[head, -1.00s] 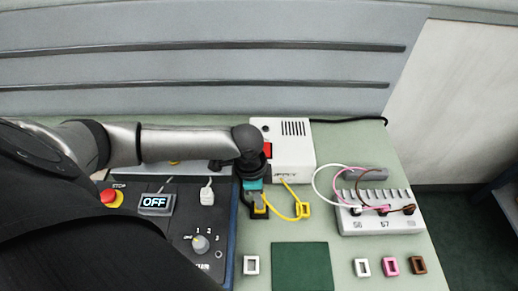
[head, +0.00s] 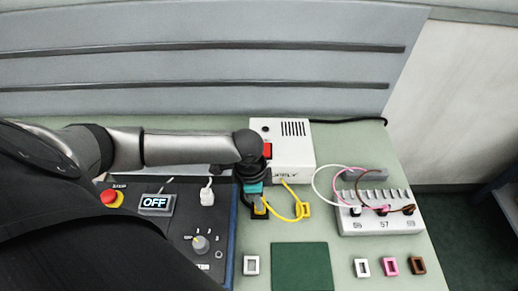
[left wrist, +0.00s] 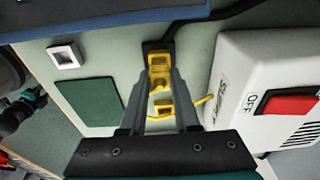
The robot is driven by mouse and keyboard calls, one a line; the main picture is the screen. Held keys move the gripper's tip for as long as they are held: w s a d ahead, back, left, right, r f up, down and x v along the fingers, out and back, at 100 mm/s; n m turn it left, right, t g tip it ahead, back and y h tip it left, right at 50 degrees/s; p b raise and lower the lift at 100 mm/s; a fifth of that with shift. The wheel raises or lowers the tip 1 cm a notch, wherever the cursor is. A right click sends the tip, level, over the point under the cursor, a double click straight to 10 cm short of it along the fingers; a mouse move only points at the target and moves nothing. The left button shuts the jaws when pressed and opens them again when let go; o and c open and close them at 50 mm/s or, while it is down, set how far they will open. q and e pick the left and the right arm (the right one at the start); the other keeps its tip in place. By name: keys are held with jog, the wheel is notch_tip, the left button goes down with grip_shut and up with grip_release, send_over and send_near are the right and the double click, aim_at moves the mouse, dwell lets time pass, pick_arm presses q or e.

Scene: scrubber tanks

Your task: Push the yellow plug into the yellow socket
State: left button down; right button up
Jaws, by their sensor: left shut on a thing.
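My left gripper (head: 259,206) points down beside the white supply box. It is shut on the yellow plug (left wrist: 159,72), whose yellow cable (head: 287,216) loops to the right. The fingertips also show around the plug in the left wrist view (left wrist: 160,88). A black block (left wrist: 155,47) with yellow on it sits right at the plug's far end and appears to be the yellow socket. The fingers and plug partly cover it, so I cannot tell how deep the plug sits. Part of what looks like my right gripper (left wrist: 12,112) shows at the wrist view's left edge; its jaws are unclear.
The supply box (head: 295,150) stands close on the right. A control panel with an OFF display (head: 155,202) is left. A grey terminal block (head: 380,222) is right. A dark green mat (head: 302,268) lies in front.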

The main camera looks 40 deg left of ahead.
dwell(0.7)
pick_arm(q)
jog(key=shift+p, duration=0.45)
jog(key=shift+f, duration=0.2)
jog(key=shift+f+b, duration=0.6)
jog(key=shift+f, duration=0.15)
jog(key=c, duration=0.6)
grip_release()
jog(key=shift+o, duration=0.4)
jog(key=o, duration=0.4)
jog(key=shift+o, duration=0.2)
